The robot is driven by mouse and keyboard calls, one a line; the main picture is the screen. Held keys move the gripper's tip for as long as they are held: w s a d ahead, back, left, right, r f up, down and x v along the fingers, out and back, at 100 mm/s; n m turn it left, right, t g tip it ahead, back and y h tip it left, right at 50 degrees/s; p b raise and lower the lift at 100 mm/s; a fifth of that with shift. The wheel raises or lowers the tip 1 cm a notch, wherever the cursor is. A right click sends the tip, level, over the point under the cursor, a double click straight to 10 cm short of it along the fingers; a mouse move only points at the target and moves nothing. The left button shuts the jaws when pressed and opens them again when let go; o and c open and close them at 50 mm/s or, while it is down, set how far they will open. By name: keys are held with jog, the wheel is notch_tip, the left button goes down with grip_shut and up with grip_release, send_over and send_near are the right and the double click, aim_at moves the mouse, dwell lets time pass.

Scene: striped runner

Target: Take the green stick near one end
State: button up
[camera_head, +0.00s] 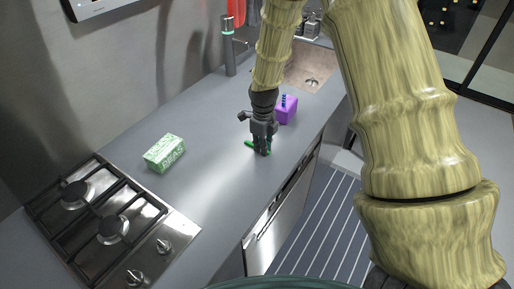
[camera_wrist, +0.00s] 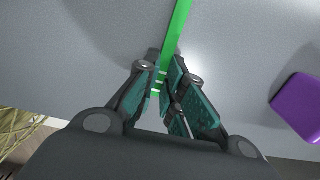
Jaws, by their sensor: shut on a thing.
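The green stick (camera_wrist: 178,30) runs from the top edge of the wrist view down to my gripper (camera_wrist: 163,82). My gripper is shut on the stick near the end that bears light stripes. The stick's other end lies outside the wrist view. In the head view my gripper (camera_head: 262,150) is low over the grey counter, and a short green part of the stick (camera_head: 249,143) shows at its left. My fingers hide much of the stick there. I cannot tell whether the stick still touches the counter.
A purple block (camera_head: 287,110) stands close behind my gripper; it also shows in the wrist view (camera_wrist: 299,106). A green and white box (camera_head: 165,153) and a gas hob (camera_head: 105,225) are at the left. A sink (camera_head: 311,72) and tap (camera_head: 229,50) lie behind. The counter (camera_head: 205,200) between is clear.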

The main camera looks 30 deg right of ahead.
jog(key=shift+r+b, duration=0.7)
jog(key=shift+r, duration=0.4)
jog(key=s+a+r+b, duration=0.1)
jog(key=s, duration=0.4)
jog(key=s+a+r+b, duration=0.1)
jog(key=s+a+b, duration=0.1)
jog(key=s, duration=0.3)
jog(key=s+a+b, duration=0.1)
jog(key=s, duration=0.3)
jog(key=shift+s+a+r+b, duration=0.2)
jog(key=shift+s+r+b, duration=0.1)
jog(key=shift+s+r, duration=0.1)
jog(key=shift+s+a+r+p, duration=0.1)
jog(key=shift+s+r+p, duration=0.15)
jog(key=shift+r+p, duration=0.1)
notch_tip(320, 180, up, 5)
jog(key=p, duration=0.5)
jog(key=shift+r, duration=0.15)
